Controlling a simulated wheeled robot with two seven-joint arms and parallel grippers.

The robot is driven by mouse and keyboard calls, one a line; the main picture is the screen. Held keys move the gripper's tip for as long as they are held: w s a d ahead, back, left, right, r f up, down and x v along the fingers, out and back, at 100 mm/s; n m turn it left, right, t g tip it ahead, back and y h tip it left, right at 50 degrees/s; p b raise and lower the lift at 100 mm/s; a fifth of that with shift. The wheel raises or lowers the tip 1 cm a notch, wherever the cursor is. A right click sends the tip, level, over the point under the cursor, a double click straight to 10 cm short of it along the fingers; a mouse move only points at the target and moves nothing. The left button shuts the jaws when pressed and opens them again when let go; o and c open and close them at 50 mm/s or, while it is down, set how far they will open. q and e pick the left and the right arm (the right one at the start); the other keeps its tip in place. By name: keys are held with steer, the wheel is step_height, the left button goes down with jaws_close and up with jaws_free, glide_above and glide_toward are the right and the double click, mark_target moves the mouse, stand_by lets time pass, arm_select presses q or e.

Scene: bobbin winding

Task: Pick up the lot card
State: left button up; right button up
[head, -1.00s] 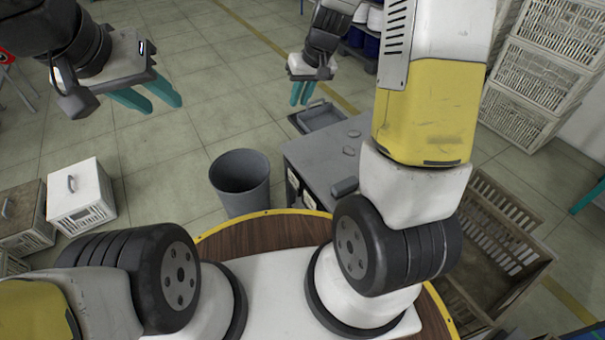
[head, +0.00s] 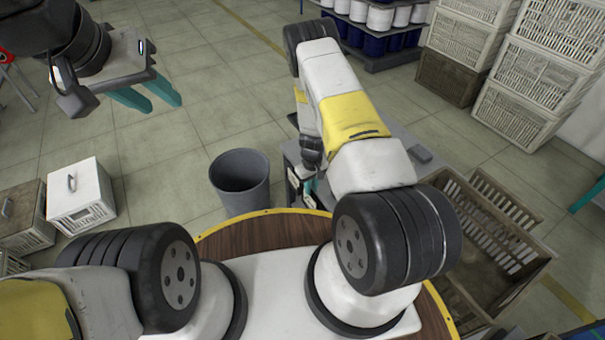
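I cannot make out the lot card for certain. Small pale card-like patches (head: 292,178) show at the left side of the grey bench (head: 422,155), too small to identify. My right gripper (head: 309,187) is low by that side of the bench, with a little teal fingertip showing. My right arm hides most of it, so its opening and any contact are hidden. My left gripper (head: 163,103) hangs at the upper left, empty, its two teal fingers apart, over bare floor and far from the bench.
A grey bin (head: 240,182) stands left of the bench. White and brown crates (head: 80,196) sit on the floor at left. Wooden crates (head: 490,235) are at right, with stacked crates (head: 535,70) behind. A spool rack (head: 375,55) stands at the back. The middle floor is open.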

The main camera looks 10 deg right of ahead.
mark_target(310, 202)
steer(key=f, duration=0.5)
steer(key=shift+w+a+f, duration=0.1)
steer(key=shift+a+f, duration=0.1)
steer(key=shift+f, duration=0.15)
jaws_close()
